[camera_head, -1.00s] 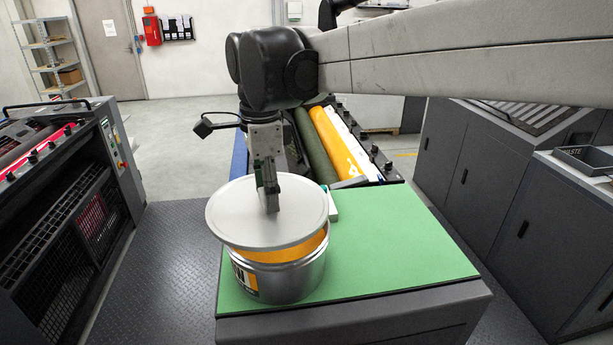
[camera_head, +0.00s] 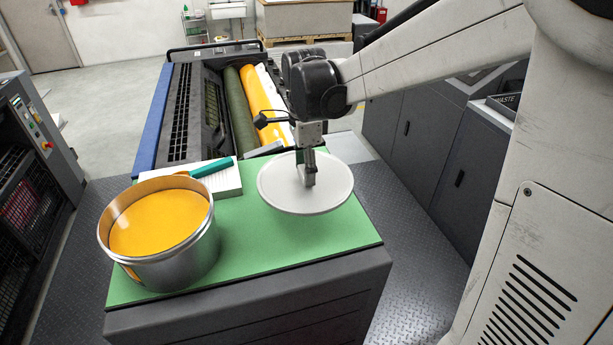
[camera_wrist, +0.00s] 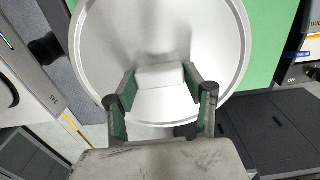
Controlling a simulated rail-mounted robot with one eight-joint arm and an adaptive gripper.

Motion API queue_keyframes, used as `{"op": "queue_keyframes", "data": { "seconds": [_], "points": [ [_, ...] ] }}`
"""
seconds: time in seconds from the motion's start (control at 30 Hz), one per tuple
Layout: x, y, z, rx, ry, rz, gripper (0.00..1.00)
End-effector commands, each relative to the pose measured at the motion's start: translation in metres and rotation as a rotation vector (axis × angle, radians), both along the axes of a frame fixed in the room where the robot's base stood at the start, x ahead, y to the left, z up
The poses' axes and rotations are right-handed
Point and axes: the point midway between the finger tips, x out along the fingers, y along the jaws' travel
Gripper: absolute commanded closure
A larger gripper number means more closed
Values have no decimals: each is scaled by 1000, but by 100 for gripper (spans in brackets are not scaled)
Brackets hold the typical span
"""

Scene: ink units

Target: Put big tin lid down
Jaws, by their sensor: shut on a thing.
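The big tin lid (camera_head: 278,194) is a round, pale grey disc, held roughly level over the right part of the green mat (camera_head: 262,248). I cannot tell whether it touches the mat. My gripper (camera_head: 309,182) is shut on the lid's raised middle grip. In the wrist view the lid (camera_wrist: 215,50) fills the middle, and its pale block-like grip (camera_wrist: 160,77) sits between my fingers (camera_wrist: 160,98). The big tin (camera_head: 178,262) stands open on the left of the mat, full of orange-yellow ink (camera_head: 158,222).
A white pad (camera_head: 222,180) with a green-handled tool (camera_head: 212,167) lies behind the tin, left of the lid. The press with yellow and dark green rollers (camera_head: 255,90) stands behind. Bare mat lies in front of the lid. A waste tray (camera_head: 503,103) is at right.

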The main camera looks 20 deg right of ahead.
Motion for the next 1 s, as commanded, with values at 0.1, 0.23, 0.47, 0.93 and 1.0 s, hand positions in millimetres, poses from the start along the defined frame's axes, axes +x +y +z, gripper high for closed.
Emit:
{"op": "queue_keyframes", "data": {
  "seconds": [0.1, 0.23, 0.47, 0.93, 1.0],
  "points": [
    [1, -3, -6, 0, 0, -2, 81],
    [2, -4, -23, 0, 0, -1, 81],
    [1, -3, -56, 0, 0, -1, 81],
    [1, -3, -103, 0, 0, -1, 81],
    [1, -3, -104, 0, 0, -1, 81]
  ]
}}
